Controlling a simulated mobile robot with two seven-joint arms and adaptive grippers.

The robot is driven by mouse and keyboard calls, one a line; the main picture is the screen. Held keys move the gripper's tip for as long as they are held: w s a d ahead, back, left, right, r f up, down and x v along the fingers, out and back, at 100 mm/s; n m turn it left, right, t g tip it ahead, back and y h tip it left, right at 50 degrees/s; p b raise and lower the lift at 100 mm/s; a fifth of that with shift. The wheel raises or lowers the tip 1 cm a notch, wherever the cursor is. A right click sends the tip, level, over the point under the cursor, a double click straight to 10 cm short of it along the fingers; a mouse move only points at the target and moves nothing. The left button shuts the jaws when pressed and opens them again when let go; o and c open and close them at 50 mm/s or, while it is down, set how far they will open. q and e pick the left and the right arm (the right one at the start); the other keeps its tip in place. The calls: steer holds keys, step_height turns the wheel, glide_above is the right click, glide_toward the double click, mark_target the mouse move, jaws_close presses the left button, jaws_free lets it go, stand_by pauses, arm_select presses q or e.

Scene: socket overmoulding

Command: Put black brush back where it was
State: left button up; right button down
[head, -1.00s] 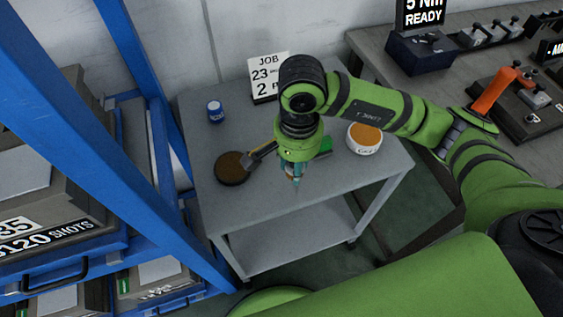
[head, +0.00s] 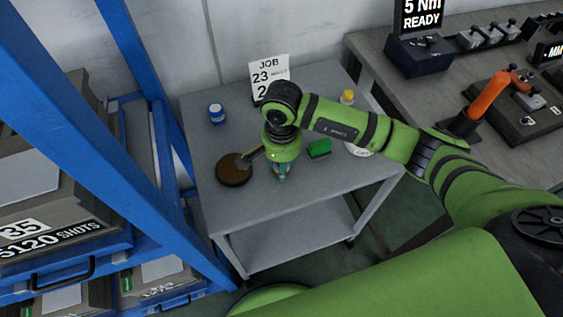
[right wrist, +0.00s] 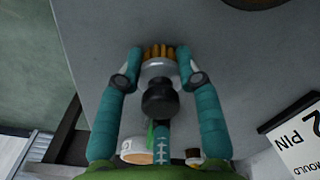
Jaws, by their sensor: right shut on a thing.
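My right gripper (head: 281,173) is over the grey cart top, just right of the round brown dish (head: 233,174). In the right wrist view the gripper (right wrist: 160,62) is shut on the black brush (right wrist: 160,97), which has a black knob handle, a pale metal collar and short yellow-brown bristles. The fingers press the collar from both sides. In the head view the gripper and wrist mostly hide the brush. I cannot tell whether its bristles touch the cart top. My left gripper is not in view.
On the cart (head: 310,185) stand a blue jar (head: 216,114), a job sign (head: 268,70), a green block (head: 319,148), a yellow-capped bottle (head: 347,97) and a white tub (head: 358,151) partly behind my arm. A blue rack (head: 110,130) rises at left. The cart's front is clear.

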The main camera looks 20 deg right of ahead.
steer(key=shift+f, duration=0.1)
steer(key=c, duration=0.8)
jaws_free()
steer(key=shift+c, duration=0.2)
steer(key=shift+r, duration=0.3)
step_height(320, 180, up, 11)
steer(key=shift+f+b, duration=0.2)
steer(key=shift+b, duration=0.9)
steer(key=shift+r, duration=0.55)
